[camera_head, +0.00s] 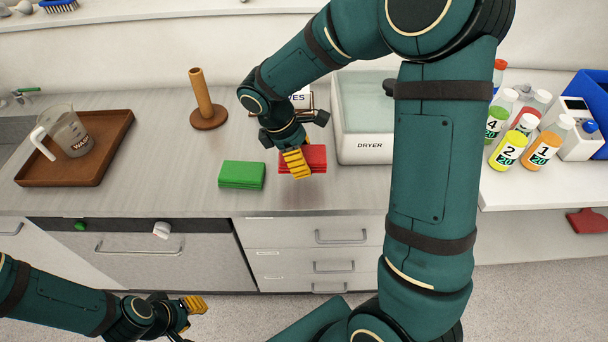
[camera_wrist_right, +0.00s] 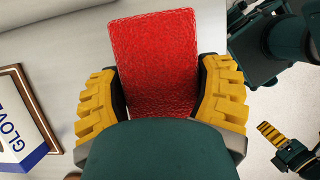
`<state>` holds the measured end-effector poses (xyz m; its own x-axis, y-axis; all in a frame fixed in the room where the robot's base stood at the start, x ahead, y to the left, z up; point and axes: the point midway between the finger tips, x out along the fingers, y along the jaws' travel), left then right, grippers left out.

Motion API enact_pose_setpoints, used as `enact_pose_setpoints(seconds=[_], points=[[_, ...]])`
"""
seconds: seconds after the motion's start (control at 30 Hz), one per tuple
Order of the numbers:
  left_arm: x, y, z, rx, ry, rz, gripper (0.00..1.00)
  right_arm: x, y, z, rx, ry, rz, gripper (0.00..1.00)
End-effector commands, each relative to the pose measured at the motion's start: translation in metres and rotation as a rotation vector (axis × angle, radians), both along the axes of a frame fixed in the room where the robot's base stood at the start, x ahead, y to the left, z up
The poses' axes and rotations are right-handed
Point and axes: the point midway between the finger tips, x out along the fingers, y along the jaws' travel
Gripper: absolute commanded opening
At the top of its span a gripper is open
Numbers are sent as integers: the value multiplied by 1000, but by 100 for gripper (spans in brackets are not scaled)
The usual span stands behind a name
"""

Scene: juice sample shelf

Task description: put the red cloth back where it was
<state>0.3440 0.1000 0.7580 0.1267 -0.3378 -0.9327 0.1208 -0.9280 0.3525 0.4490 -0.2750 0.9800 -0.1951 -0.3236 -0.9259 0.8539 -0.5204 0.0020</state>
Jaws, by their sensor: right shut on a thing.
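The red cloth (camera_head: 316,159) is a flat folded rectangle, at or just above the grey counter, right of the green cloth (camera_head: 242,175). My right gripper (camera_head: 297,163) is shut on the red cloth, and its yellow fingers cover part of it. In the right wrist view the red cloth (camera_wrist_right: 155,62) sits between the two yellow fingers, and its near end is hidden by my gripper's body. I cannot tell whether the cloth touches the counter. My left gripper (camera_head: 194,305) is low in front of the drawers, away from the cloths; its finger gap does not show clearly.
A white box marked DRYER (camera_head: 369,146) stands close right of the red cloth. A gloves box (camera_head: 302,98) is behind. A wooden peg stand (camera_head: 208,116) and a brown tray (camera_head: 109,160) with a jug (camera_head: 68,133) are left. Several bottles (camera_head: 541,151) stand at right.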

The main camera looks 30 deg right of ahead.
Motion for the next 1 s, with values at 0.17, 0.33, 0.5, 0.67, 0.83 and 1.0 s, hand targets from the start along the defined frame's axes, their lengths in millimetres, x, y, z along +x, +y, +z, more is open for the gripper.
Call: enact_pose_setpoints(seconds=[0.17, 0.33, 0.5, 0.67, 0.83, 1.0], points=[[0, 0, -5, 0, 0, -1, 34, 0, 0, -19, -1, 1, 1, 37], [1, 0, -9, 0, -2, 0, 34, -1, 0, -34, 0, 2, -1, 37], [2, 0, -15, 1, -5, 0, 34, 0, 0, -56, 0, 1, 0, 37], [2, 0, -14, 1, -5, 0, 34, 0, 0, -56, 0, -2, -1, 37], [2, 0, -15, 1, -6, 0, 34, 0, 0, -58, -1, -1, -1, 37], [3, 0, -16, 1, -6, 0, 34, 0, 0, -59, 0, -1, 0, 100]])
